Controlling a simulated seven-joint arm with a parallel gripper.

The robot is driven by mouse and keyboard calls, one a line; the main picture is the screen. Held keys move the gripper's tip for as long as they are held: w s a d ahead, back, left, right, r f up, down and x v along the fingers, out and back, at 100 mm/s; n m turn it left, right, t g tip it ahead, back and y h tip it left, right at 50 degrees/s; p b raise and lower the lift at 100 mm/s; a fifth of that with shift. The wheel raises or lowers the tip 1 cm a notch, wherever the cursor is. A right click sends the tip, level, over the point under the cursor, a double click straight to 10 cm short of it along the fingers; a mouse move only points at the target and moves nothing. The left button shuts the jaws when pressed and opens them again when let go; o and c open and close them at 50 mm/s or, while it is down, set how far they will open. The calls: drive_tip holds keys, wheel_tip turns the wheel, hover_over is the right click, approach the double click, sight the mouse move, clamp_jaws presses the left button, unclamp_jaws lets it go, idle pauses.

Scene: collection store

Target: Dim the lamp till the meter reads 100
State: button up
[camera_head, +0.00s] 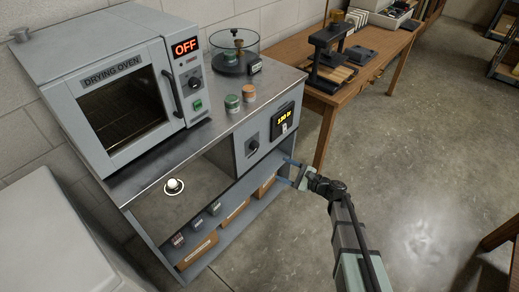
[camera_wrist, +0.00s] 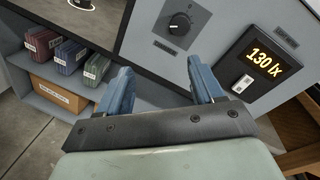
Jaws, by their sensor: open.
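The dark round knob (camera_wrist: 180,23) is on the grey cabinet front in the wrist view, above and between my fingertips. It also shows in the head view (camera_head: 253,146). The meter (camera_wrist: 262,64) is to its right, its yellow digits reading 130 lx; in the head view the meter (camera_head: 285,122) is too small to read surely. A bright white round thing (camera_head: 174,185), perhaps the lamp or what it lights, is in the cabinet's open bay. My gripper (camera_wrist: 160,84) is open and empty, below the knob and apart from it. In the head view my gripper (camera_head: 297,172) is by the cabinet's lower right.
A drying oven (camera_head: 120,85) reading OFF stands on the cabinet top, near two small jars (camera_head: 232,104) and a glass-covered instrument (camera_head: 234,52). Labelled boxes (camera_wrist: 72,56) fill the lower shelf. A wooden table (camera_head: 372,68) stands beyond. The floor to the right is clear.

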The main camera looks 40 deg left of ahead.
sight(257, 147)
drive_tip(key=shift+w+a+r+m+t+y, duration=0.1)
drive_tip(key=shift+w+r+m+t+y, duration=0.3)
drive_tip(key=shift+m, duration=0.75)
drive_tip(key=shift+w+a+r+m+t+y, duration=0.15)
drive_tip(key=shift+w+r+m+t, duration=0.25)
drive_tip(key=shift+m, duration=0.75)
drive_tip(key=a, duration=0.9)
drive_tip(key=s+a, duration=0.1)
drive_tip(key=a, duration=0.3)
drive_tip(key=shift+a, duration=0.25)
drive_tip(key=shift+c, duration=0.2)
drive_tip(key=c, duration=1)
